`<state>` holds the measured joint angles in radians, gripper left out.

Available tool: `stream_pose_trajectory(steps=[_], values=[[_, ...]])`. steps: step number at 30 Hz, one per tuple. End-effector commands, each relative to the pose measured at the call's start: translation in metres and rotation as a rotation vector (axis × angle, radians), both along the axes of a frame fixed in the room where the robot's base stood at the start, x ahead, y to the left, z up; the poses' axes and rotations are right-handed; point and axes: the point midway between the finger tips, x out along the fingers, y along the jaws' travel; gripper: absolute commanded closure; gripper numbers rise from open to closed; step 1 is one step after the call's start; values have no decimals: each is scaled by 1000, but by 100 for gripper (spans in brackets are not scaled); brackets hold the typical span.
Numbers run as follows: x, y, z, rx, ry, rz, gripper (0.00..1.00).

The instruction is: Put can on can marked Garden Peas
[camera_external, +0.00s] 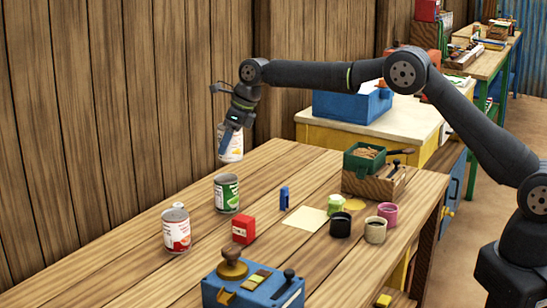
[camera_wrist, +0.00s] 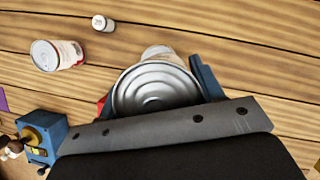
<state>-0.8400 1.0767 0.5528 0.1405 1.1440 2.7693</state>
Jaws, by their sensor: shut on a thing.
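My gripper (camera_external: 229,143) is raised over the far left part of the table and points down. It is shut on a can with a white and yellowish label (camera_external: 233,155); the can's ribbed metal end (camera_wrist: 155,88) fills the middle of the wrist view between blue fingers. A can with a green label (camera_external: 227,194) stands upright on the table below the held can, apart from it. A can with a red and white label (camera_external: 176,232) stands nearer the front left; it also shows in the wrist view (camera_wrist: 58,54). The label words are too small to read.
A red box (camera_external: 243,229) and blue upright object (camera_external: 284,197) stand right of the green can. A small white item (camera_external: 179,206) is behind the red can. A blue stamp box (camera_external: 254,286) is in front. Several small cups and a wooden box (camera_external: 373,183) stand right.

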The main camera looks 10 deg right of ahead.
Motion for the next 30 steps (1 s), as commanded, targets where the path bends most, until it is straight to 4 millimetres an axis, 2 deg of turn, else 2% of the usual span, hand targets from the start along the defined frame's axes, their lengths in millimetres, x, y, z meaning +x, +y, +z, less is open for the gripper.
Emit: stream_pose_trajectory(steps=[1,5,8,16,27,28,30], values=[[-2,7,-4,1,-2,1,72],[-5,16,-9,2,-4,1,72],[-6,17,-14,1,-2,0,72],[-6,17,-49,0,0,0,72],[-5,17,-53,1,-2,0,72],[-6,17,-54,1,-1,0,35],[-6,17,-53,1,-1,0,21]])
